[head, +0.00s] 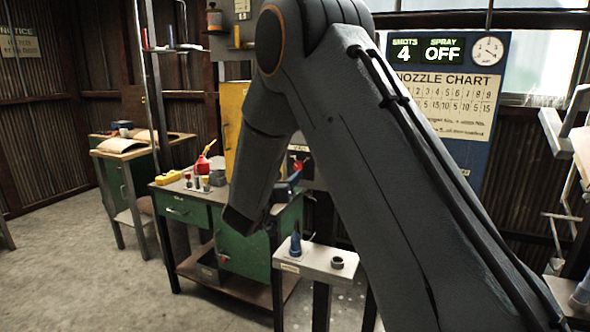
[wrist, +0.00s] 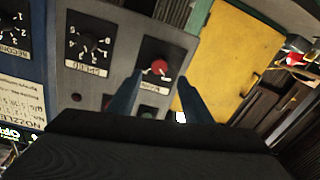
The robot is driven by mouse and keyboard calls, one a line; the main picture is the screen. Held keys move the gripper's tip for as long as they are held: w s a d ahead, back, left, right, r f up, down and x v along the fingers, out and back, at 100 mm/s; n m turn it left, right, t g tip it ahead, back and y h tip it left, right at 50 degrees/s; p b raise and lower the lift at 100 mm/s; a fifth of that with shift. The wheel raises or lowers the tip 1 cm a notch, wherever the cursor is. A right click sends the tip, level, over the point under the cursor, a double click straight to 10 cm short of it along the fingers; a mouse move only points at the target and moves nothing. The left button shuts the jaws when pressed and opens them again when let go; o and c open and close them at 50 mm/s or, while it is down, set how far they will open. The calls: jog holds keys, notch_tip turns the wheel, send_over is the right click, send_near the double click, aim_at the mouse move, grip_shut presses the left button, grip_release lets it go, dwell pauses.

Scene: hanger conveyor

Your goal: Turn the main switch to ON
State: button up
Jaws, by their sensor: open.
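The main switch is a red round knob (wrist: 160,68) on a black plate of a grey control panel (wrist: 120,25), in the wrist view. A small white mark shows at the knob's left edge; the lettering near it is too blurred to read surely. My gripper (wrist: 161,77) is open, with its two blue fingers apart on either side of the knob's near edge. I cannot tell whether they touch it. In the head view my gripper (head: 289,187) is partly hidden by my arm, close to the panel.
Two black dials (wrist: 88,42) sit left of the knob. A yellow panel (wrist: 225,60) stands to its right. A sign (head: 440,50) reads SHOTS 4, SPRAY OFF. A green workbench (head: 190,210) and a small stand (head: 315,262) with a blue nozzle are below.

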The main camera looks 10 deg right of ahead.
aim_at(297, 167)
jog(key=p+x, duration=0.1)
jog(key=x, duration=0.6)
jog(key=shift+w+d, duration=0.25)
jog(key=shift+c, duration=0.3)
jog(key=c, duration=1)
